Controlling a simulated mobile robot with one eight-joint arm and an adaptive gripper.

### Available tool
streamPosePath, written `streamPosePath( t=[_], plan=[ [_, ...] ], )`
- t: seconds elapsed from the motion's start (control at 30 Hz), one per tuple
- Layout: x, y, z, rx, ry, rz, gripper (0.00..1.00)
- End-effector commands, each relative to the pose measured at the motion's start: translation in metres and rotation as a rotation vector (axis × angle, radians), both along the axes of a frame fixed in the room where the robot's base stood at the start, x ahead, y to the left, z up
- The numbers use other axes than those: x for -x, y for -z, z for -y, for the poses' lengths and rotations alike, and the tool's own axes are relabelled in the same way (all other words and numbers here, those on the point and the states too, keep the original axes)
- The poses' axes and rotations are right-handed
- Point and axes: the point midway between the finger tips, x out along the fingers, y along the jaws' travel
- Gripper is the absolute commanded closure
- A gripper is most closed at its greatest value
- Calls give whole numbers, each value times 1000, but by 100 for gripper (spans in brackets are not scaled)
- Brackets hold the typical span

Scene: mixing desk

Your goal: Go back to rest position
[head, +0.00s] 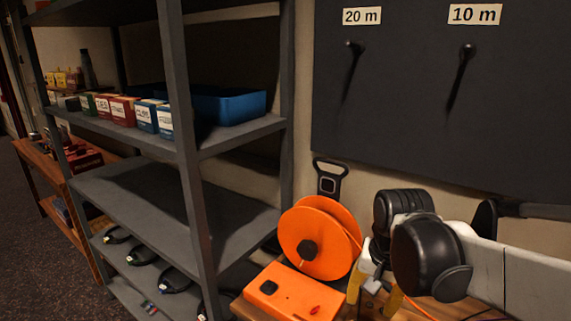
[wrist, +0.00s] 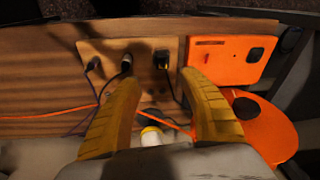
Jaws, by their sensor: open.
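My gripper (head: 374,292) is at the lower right of the head view, beside the orange reel and low over the wooden desk. In the wrist view its two yellow fingers (wrist: 161,82) are spread apart with nothing held between them. Beyond the fingertips, a pale wooden panel (wrist: 110,50) has several dark plugs or connectors with cables. A white and yellow cylindrical end (wrist: 152,135) shows between the fingers, and I cannot tell what it belongs to. Part of the desk is hidden behind my arm in the head view.
An orange reel (head: 318,236) and orange box (head: 294,291) stand close left of my gripper. A grey shelf (head: 180,205) with a blue bin (head: 229,106) is farther left. A dark wall board (head: 420,110) with two hooks is behind. An orange cable (wrist: 45,115) crosses the desk.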

Motion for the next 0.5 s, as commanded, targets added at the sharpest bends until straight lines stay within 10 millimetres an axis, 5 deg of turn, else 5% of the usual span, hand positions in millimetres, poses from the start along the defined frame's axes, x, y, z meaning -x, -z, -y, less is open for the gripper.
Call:
streamPosePath(
  t=[0.2,0.5],
  plan=[
    [53,-18,0,64,-217,223,50],
    [88,-17,0,163,-402,419,50]
  ],
)
